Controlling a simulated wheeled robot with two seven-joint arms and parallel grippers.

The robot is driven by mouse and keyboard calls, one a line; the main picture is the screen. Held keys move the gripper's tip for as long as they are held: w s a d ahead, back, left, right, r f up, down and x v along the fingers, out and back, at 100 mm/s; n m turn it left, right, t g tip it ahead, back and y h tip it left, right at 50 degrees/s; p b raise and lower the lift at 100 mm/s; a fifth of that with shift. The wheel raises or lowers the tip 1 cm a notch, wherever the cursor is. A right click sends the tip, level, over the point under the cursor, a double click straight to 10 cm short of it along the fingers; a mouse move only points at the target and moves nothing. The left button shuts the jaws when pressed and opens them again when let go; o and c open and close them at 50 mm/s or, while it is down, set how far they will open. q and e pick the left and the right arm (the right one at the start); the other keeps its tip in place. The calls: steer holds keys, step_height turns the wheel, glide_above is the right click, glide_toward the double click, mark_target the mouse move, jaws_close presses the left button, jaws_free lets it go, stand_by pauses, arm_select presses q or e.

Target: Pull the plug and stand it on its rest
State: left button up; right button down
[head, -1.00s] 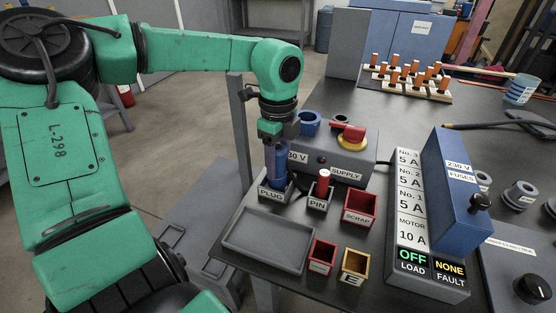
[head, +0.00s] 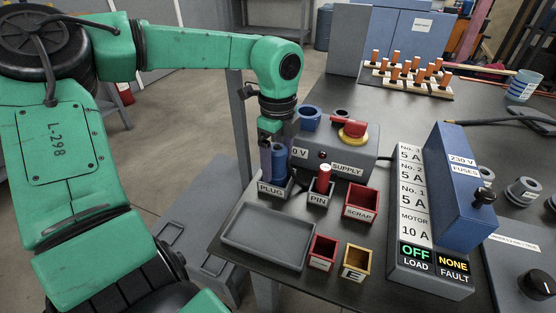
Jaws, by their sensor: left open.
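The blue plug (head: 279,158) stands upright in the small grey rest labelled PLUG (head: 273,189), on the dark bench. My left gripper (head: 268,158) points down at the plug, open; its dark fingers are beside the plug and partly hide it. Whether a finger still touches the plug cannot be told. The blue socket (head: 310,117) on the grey supply box (head: 345,164) shows no plug in it. My right gripper is not in view.
A red pin (head: 325,173) stands in the PIN holder, next to the red SCRAP bin (head: 361,203). An empty grey tray (head: 268,237) lies in front. The fuse box (head: 457,190) is at the right; its display reads LOAD OFF, FAULT NONE. A red-and-yellow switch (head: 352,131) tops the supply box.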

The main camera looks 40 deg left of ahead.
arm_select(q)
step_height(320, 180, up, 14)
steer(key=p, duration=0.3)
steer(key=shift+r, duration=0.1)
